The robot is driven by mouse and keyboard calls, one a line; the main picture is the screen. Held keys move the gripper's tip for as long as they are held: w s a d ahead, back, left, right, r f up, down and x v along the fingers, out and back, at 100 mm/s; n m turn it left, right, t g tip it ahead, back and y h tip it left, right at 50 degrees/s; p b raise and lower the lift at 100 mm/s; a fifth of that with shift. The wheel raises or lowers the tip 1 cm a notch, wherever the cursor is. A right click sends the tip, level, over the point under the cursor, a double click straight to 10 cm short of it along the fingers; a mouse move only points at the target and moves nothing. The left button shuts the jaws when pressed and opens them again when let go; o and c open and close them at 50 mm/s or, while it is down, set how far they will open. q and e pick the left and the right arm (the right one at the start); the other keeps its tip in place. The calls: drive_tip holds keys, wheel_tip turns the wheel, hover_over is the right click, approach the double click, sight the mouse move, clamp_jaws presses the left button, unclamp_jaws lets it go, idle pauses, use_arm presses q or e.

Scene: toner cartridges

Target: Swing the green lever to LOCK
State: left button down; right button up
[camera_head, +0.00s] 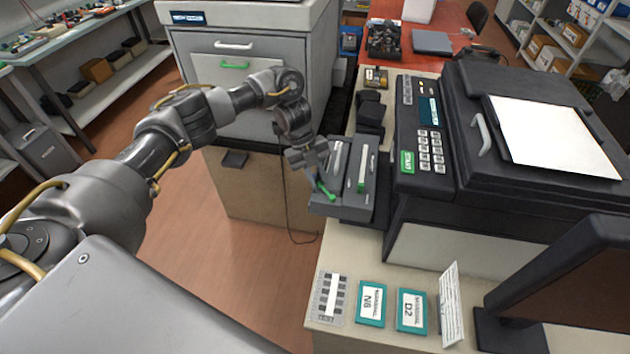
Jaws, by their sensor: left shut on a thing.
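The green lever (326,193) shows just below my left gripper (320,180), at the left front of a grey unit (344,212) on the counter's left edge. My left gripper reaches down from above and is shut on the lever. The gripper hides the lever's upper part. A LOCK marking cannot be read at this size. My right gripper is not in view.
A black copier (450,180) with a keypad and white paper stands right of the unit. Teal-edged cards (371,304) lie on the front counter. Open floor lies left of the counter.

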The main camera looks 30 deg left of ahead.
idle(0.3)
use_arm(q)
drive_tip(key=c, duration=1.3)
unclamp_jaws()
drive_tip(key=b+v, duration=0.1)
drive_tip(key=v, duration=0.9)
drive_tip(key=shift+a+r, duration=0.2)
drive_tip(key=shift+r, duration=0.15)
drive_tip(key=shift+c, duration=0.3)
